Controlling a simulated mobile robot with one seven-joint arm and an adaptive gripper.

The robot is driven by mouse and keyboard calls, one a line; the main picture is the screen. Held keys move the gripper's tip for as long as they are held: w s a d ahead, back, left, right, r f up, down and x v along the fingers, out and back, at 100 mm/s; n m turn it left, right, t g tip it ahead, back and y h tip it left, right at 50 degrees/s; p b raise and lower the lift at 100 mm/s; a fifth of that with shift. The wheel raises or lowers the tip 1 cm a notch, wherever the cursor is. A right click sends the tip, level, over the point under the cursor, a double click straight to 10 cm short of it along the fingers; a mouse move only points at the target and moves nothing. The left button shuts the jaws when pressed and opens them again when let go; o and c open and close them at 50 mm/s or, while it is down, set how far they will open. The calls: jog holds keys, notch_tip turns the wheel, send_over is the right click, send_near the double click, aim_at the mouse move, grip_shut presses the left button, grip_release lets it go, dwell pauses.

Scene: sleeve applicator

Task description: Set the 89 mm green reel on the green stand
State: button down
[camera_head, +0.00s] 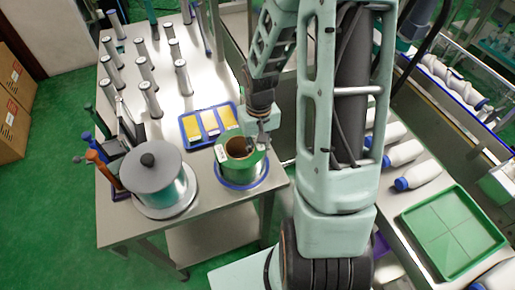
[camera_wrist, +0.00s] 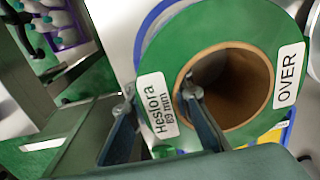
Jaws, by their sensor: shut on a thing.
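The green reel (camera_head: 228,170) sits at the table's front right corner, with its brown core facing up. In the wrist view the reel (camera_wrist: 222,28) fills the right side, with labels "Heslora 89 mm" and "OVER". My gripper (camera_head: 259,142) is at the reel's right side. In the wrist view my gripper (camera_wrist: 160,92) has one finger inside the core hole and the other at the outer edge, shut on the reel. A blue-rimmed round base (camera_head: 243,187) shows under the reel. Whether the reel touches it is hidden. I cannot make out a green stand for certain.
A grey lidded cylinder (camera_head: 153,172) stands to the left on the metal table (camera_head: 125,228). A blue tray with yellow pieces (camera_head: 209,122) lies behind the reel. Several upright metal posts (camera_head: 150,98) stand farther back. A green tray (camera_head: 452,232) and white bottles (camera_head: 403,153) are at right.

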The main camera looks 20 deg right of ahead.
jog(key=c, duration=2.2)
grip_release()
jog(key=shift+f, duration=0.1)
jog(key=o, duration=0.5)
jog(key=shift+c, duration=0.2)
